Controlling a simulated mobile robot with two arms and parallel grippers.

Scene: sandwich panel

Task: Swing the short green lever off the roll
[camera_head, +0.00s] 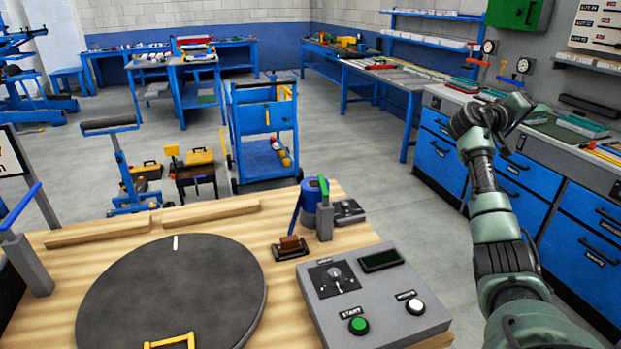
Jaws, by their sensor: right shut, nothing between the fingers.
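The short green lever (323,186) sits at the top of an upright grey post (325,224) near the back right of the wooden table. It lies against the blue roll (309,194) just left of it; whether they touch is too small to tell. A thin blue strip (295,211) slants down from the roll's left side. My right gripper (514,107) is shut and empty, raised far to the right of the lever, in front of the blue cabinets. My left gripper is not in view.
A grey control box (372,318) with START button stands front right on the table (200,222). A round dark turntable (172,290) and a blue-handled post (24,255) are further left.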

